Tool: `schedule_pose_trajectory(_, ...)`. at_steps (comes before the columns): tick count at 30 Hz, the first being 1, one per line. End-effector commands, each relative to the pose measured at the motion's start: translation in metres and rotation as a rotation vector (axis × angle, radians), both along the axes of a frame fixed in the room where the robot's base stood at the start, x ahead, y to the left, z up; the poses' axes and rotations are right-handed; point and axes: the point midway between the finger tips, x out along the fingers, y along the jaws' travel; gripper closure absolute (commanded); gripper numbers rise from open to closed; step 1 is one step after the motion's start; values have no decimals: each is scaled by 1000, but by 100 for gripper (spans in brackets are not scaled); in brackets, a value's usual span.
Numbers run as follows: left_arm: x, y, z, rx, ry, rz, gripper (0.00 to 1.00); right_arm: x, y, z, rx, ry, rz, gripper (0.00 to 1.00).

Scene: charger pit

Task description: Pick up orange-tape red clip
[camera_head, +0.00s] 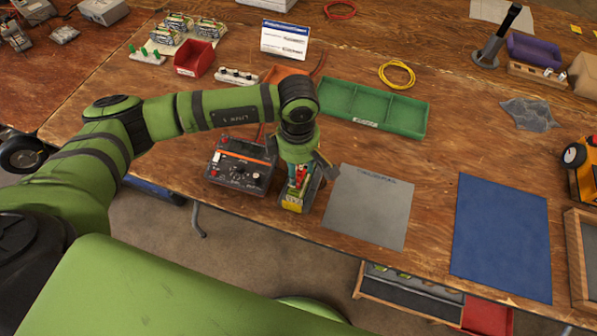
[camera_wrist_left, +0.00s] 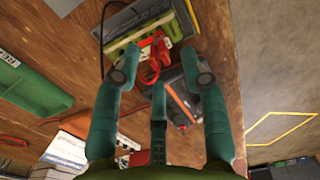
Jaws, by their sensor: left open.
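Red clips (camera_wrist_left: 152,52) lie across a small yellow-green and grey tray (camera_wrist_left: 122,45) in the wrist view, with a black cable curving beside them. In the head view, red clip parts (camera_head: 297,178) show in the tray (camera_head: 294,204) at the table's front edge, partly hidden by my gripper. I cannot make out which clip carries orange tape. My left gripper (camera_head: 308,172) points down over the tray. In the wrist view the left gripper (camera_wrist_left: 163,80) has its fingers spread, with nothing clearly between them. My right gripper is not in view.
A dark meter box with an orange stripe (camera_head: 240,164) stands just left of the tray. A grey mat (camera_head: 367,208) lies to the right, then a blue mat (camera_head: 502,237). A green compartment tray (camera_head: 372,105) lies behind. The table's front edge is close.

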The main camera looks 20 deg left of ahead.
Motion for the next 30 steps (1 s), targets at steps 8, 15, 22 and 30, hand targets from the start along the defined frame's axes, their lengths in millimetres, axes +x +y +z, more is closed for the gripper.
schedule_pose_trajectory(8, 0, -1, -34, -2, 2, 1, 57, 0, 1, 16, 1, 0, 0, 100)
schedule_pose_trajectory(15, 0, -1, -37, -3, 1, 0, 57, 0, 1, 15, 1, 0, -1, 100)
schedule_pose_trajectory(22, 0, -2, -36, -3, 2, 0, 99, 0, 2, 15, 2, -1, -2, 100)
schedule_pose_trajectory(30, 0, -2, -36, -4, 2, 0, 100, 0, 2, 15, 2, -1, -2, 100)
